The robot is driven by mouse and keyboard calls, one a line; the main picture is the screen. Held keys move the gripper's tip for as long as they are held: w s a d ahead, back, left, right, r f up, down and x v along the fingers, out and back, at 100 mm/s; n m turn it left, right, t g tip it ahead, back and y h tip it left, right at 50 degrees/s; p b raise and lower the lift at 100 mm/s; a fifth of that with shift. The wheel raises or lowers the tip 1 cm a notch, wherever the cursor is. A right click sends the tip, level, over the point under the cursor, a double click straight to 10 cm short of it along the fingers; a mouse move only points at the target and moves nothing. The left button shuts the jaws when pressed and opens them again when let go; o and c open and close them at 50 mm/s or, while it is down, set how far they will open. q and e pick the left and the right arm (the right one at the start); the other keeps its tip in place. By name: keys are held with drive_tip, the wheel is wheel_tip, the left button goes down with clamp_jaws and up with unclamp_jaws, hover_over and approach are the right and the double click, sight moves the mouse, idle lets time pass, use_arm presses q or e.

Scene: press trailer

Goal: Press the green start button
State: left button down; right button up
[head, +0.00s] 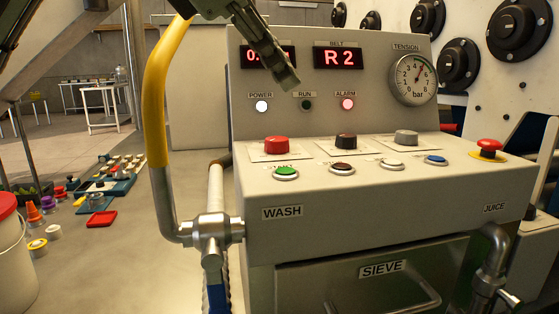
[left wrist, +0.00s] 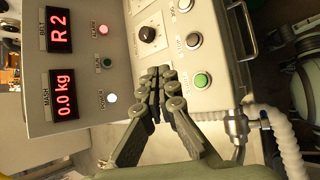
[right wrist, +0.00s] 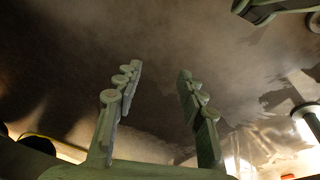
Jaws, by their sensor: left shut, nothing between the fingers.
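The green button (head: 286,172) is at the left end of the front row on the console's sloping panel, in a pale ring. It also shows in the left wrist view (left wrist: 201,80), just right of my fingertips. My left gripper (head: 288,82) reaches down from the top in front of the display panel, above the buttons. Its fingers are shut together and empty in the left wrist view (left wrist: 161,76), and apart from the green button in the head view. My right gripper (right wrist: 158,72) is open and empty, its fingers wide apart; the head view does not show it.
Raised red (head: 276,145), black (head: 346,141) and grey (head: 406,137) knobs stand behind. A red mushroom button (head: 489,146) is at right. A yellow-sleeved pipe (head: 164,90) rises at left.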

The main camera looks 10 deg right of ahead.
use_arm(q)
drive_tip(key=b, duration=0.4)
hover_over(282, 172)
wheel_tip(282, 172, down, 5)
drive_tip(key=shift+r, duration=0.1)
wheel_tip(282, 172, down, 4)
drive_tip(key=shift+r+b, duration=0.2)
drive_tip(key=shift+b, duration=0.95)
drive_tip(key=shift+f, duration=0.2)
use_arm(e)
drive_tip(key=w+d+v, duration=0.1)
drive_tip(key=w+v, duration=0.1)
drive_tip(key=v, duration=1.2)
drive_tip(key=shift+d+r+t+h, duration=0.3)
drive_tip(key=shift+d+r+h, duration=0.15)
drive_tip(key=shift+r, duration=0.3)
drive_tip(key=shift+s, duration=0.15)
use_arm(q)
drive_tip(key=shift+f, duration=0.1)
use_arm(e)
drive_tip(key=shift+f, duration=0.1)
use_arm(q)
drive_tip(key=shift+f+b, duration=0.3)
drive_tip(key=shift+b, duration=0.3)
use_arm(e)
drive_tip(key=shift+f, duration=0.3)
